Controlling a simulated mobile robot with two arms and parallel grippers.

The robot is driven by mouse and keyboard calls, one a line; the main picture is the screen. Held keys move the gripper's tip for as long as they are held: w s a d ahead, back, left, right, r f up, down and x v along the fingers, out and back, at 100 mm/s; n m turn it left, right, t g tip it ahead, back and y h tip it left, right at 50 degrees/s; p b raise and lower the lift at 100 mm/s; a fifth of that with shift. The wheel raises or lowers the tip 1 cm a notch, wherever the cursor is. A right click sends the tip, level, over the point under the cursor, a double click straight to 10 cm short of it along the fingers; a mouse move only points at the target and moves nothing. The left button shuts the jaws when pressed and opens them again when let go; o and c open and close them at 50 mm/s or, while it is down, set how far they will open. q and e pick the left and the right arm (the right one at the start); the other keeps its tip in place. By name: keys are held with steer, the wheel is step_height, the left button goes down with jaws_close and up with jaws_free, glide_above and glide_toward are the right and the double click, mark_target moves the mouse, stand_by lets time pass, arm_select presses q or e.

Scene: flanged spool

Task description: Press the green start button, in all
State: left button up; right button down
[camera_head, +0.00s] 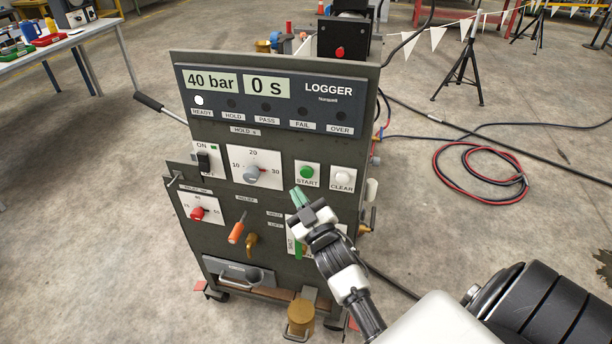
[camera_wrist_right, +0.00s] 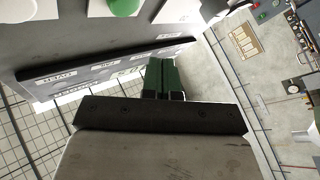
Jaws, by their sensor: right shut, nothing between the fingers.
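The green start button (camera_head: 307,172) sits on a white plate labelled START on the front of the grey test panel (camera_head: 270,195). My right gripper (camera_head: 298,194) is in front of the panel, a little below and left of the button. Its green fingertips are shut with nothing between them. In the right wrist view, the shut green fingers (camera_wrist_right: 164,76) point toward the panel and the green button (camera_wrist_right: 125,6) shows at the top edge, apart from the fingers. My left gripper is not in view.
A white CLEAR button (camera_head: 342,178) is right of START. A dial (camera_head: 251,173) is to the left, and an orange-handled lever (camera_head: 238,228) and brass tap (camera_head: 251,243) are below.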

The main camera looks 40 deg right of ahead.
mark_target(307, 173)
steer(key=shift+w+d, duration=1.35)
steer(key=shift+d, duration=0.25)
steer(key=shift+b, duration=0.3)
stand_by(0.6)
steer(key=shift+w+d, duration=0.25)
steer(key=shift+d, duration=0.05)
steer(key=shift+w+d, duration=0.3)
steer(key=shift+d, duration=0.05)
stand_by(0.9)
steer(key=shift+s+a, duration=0.6)
steer(key=shift+a, duration=0.1)
